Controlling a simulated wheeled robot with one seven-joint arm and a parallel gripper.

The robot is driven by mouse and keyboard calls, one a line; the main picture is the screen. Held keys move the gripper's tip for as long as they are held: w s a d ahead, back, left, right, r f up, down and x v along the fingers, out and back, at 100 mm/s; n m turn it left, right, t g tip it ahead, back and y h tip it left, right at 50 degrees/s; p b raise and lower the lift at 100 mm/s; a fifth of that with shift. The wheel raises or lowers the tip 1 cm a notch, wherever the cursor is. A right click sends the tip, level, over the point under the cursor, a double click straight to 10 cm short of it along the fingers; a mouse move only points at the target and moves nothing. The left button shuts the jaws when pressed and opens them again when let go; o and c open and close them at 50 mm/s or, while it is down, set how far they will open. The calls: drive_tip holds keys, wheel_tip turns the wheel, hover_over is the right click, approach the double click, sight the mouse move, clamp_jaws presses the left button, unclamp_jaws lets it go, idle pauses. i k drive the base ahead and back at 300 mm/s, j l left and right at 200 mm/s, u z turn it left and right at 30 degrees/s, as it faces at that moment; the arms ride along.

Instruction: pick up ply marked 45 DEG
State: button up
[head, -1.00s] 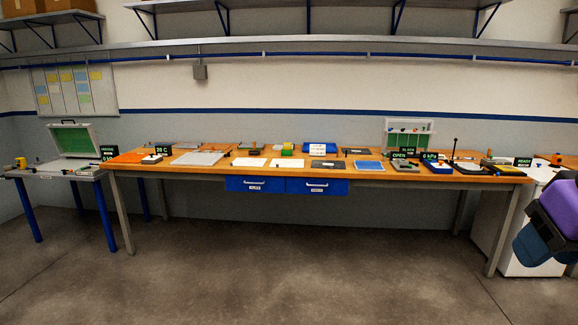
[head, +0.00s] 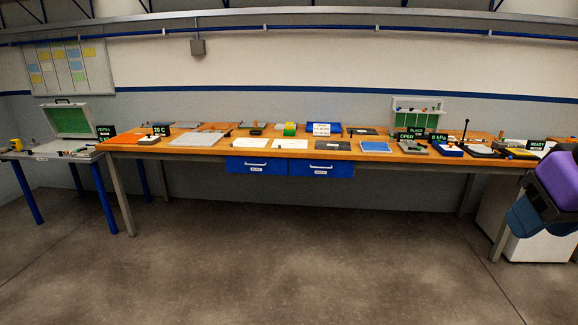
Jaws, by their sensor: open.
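No 45 DEG marking is readable at this distance, so I cannot tell which sheet is that ply. Flat sheets lie on the long wooden bench (head: 205,150): a white sheet (head: 248,142), a second white sheet (head: 290,143), a dark sheet (head: 333,146), another dark sheet (head: 362,132) behind it and a blue sheet or pad (head: 375,147). My gripper's fingers do not show. Only a purple and dark blue part of my arm shows at the right edge, in front of the bench's right end.
Two blue drawers (head: 256,166) hang under the bench front. A side table (head: 40,152) with an open green-lined case (head: 71,121) stands at the left. A white cabinet (head: 535,248) is under the right end. The grey floor before the bench is clear.

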sight(277, 143)
drive_tip(key=i, duration=3.5)
drive_tip(key=i+u, duration=0.25)
drive_tip(key=i, duration=0.2)
drive_tip(key=i+l+u, duration=0.3)
drive_tip(key=i, duration=0.2)
